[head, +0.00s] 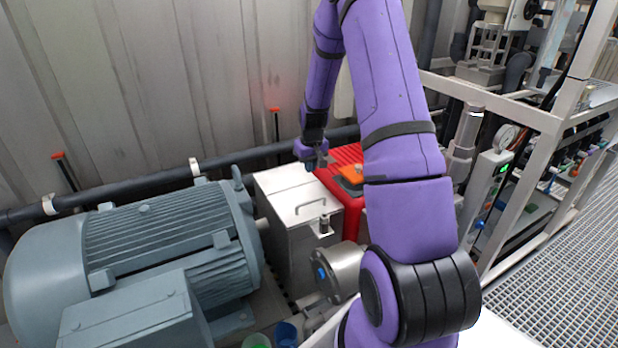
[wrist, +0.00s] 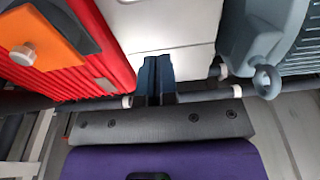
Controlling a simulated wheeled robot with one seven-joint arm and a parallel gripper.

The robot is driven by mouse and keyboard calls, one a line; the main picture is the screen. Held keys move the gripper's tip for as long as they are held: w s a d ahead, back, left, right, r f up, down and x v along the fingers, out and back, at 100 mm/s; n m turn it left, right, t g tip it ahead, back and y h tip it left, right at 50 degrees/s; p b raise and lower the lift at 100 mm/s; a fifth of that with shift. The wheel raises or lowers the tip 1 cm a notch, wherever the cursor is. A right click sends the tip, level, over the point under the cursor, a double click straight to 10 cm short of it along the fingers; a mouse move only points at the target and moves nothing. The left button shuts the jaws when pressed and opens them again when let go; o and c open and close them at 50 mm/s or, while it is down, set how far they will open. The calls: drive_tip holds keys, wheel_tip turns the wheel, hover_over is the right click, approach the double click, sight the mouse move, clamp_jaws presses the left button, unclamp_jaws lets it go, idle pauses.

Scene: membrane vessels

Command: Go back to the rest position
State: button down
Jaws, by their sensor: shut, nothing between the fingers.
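My gripper (head: 318,163) hangs at the end of my purple arm, above the back right part of a white metal box (head: 290,197) with a handle on its front. In the wrist view the two dark blue fingers of my gripper (wrist: 156,72) are pressed together with nothing between them. The white box also shows in the wrist view (wrist: 170,25), beyond the fingertips. A red ribbed box (head: 345,160) with an orange block (head: 350,174) on it stands just right of the white box, partly hidden by my arm.
A large grey-blue motor (head: 165,240) fills the left. A dark pipe (head: 130,187) runs along the corrugated wall behind. A white frame (head: 545,120) with valves and a gauge stands at the right, beside a metal grating floor (head: 570,265). A steel flange (head: 345,270) sits in front.

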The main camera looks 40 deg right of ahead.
drive_tip(key=shift+s+r, duration=0.2)
drive_tip(key=shift+r, duration=0.75)
drive_tip(key=shift+a+r, duration=0.1)
drive_tip(key=s+a+r+n+t, duration=0.1)
drive_tip(key=s+a+r, duration=0.3)
drive_tip(key=a+r, duration=0.5)
drive_tip(key=s+a+r+t, duration=0.1)
drive_tip(key=s+a+r, duration=0.35)
drive_tip(key=r, duration=0.75)
drive_tip(key=s+a+r, duration=0.3)
drive_tip(key=s+a, duration=0.1)
drive_tip(key=s, duration=0.3)
drive_tip(key=s+a+r+n+t, duration=0.1)
drive_tip(key=s+a+r, duration=0.2)
drive_tip(key=s+a, duration=0.2)
drive_tip(key=s+a+r, duration=0.3)
drive_tip(key=s+a, duration=0.1)
drive_tip(key=s, duration=0.5)
drive_tip(key=shift+a+r+n+t, duration=0.2)
drive_tip(key=shift+r+n+t, duration=0.1)
drive_tip(key=shift+n, duration=0.1)
